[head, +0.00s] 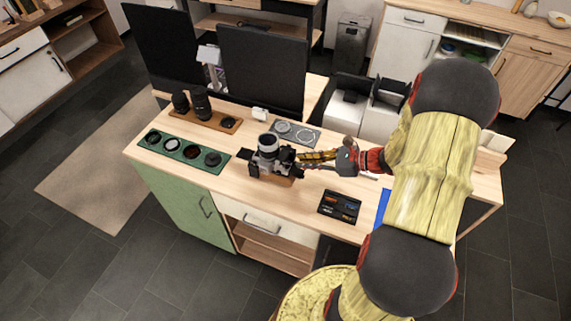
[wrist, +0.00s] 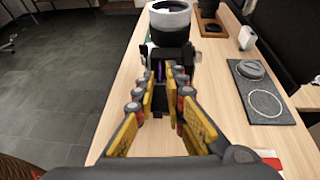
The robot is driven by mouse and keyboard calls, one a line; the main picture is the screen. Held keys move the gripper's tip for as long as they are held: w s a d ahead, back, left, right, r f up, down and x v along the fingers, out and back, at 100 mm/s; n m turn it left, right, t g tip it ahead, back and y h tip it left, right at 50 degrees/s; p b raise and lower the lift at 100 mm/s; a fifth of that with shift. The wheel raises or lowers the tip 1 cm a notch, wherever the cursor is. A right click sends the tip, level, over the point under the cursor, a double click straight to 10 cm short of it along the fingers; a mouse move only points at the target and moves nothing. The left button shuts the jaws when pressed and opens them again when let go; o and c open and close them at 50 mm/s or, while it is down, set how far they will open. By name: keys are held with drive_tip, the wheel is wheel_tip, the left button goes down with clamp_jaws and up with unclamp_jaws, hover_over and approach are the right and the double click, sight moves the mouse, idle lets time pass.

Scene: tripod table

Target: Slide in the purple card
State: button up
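A black camera (head: 268,160) with a large grey-banded lens stands on a small wooden base on the table; it also shows straight ahead in the wrist view (wrist: 172,52). A thin purple strip, which looks like the purple card (wrist: 158,70), shows edge-on at the camera's near side. How far it sits in the camera cannot be told. My gripper (head: 303,158) reaches in from the right at the camera's side. Its yellow fingers (wrist: 161,78) are partly open, with a narrow gap and the purple strip between or just beyond the tips. Any contact is unclear.
A black case with coloured cards (head: 340,207) lies at the front right. A green lens tray (head: 176,160) is at the left, and a wooden tray of lenses (head: 228,127) behind it. A grey mat (head: 305,138) lies behind the camera, near the monitors (head: 262,70).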

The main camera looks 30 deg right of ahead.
drive_tip(key=x, duration=0.3)
drive_tip(key=shift+w+a+f+b, duration=0.2)
drive_tip(key=shift+f+b, duration=0.05)
drive_tip(key=shift+b, duration=0.15)
drive_tip(key=shift+a, duration=0.1)
clamp_jaws()
